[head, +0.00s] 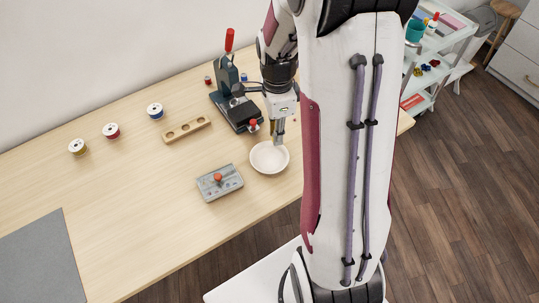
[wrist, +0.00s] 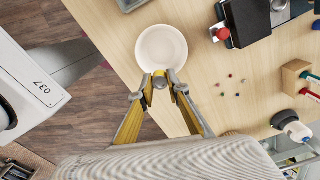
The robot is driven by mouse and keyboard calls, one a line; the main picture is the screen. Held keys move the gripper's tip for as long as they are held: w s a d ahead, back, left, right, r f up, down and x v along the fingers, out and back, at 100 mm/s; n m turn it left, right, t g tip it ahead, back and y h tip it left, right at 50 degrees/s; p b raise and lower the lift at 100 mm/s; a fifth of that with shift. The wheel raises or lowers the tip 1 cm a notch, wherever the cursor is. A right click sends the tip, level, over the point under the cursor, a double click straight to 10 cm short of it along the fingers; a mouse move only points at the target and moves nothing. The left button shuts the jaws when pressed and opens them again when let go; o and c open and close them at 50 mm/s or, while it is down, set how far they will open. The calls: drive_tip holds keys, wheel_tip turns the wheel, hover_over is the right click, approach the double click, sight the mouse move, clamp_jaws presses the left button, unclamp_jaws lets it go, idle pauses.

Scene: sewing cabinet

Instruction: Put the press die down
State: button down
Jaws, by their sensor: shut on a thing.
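My gripper (head: 279,138) points down over the far right rim of a white bowl (head: 268,158). In the wrist view its yellow fingers come together at the near rim of the bowl (wrist: 161,34). They are shut on a small grey piece, the press die (wrist: 160,82), mostly hidden between the fingertips. In the head view the die cannot be made out clearly. A dark hand press (head: 232,92) with a red lever stands behind the bowl; a red knob (wrist: 222,33) shows at its base in the wrist view.
A grey box with a red knob (head: 218,182) lies left of the bowl. A wooden holder with holes (head: 186,130) and several thread spools (head: 111,131) stand farther left. Several tiny coloured pieces (wrist: 230,76) lie right of the bowl in the wrist view.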

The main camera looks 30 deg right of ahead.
drive_tip(key=shift+f+m, duration=0.15)
drive_tip(key=shift+m, duration=0.35)
drive_tip(key=shift+f, duration=0.1)
hover_over(275, 162)
drive_tip(key=shift+f, duration=3.05)
drive_tip(key=shift+f, duration=0.1)
drive_tip(key=shift+f, duration=1.75)
drive_tip(key=shift+f, duration=0.2)
drive_tip(key=c, duration=2.2)
unclamp_jaws()
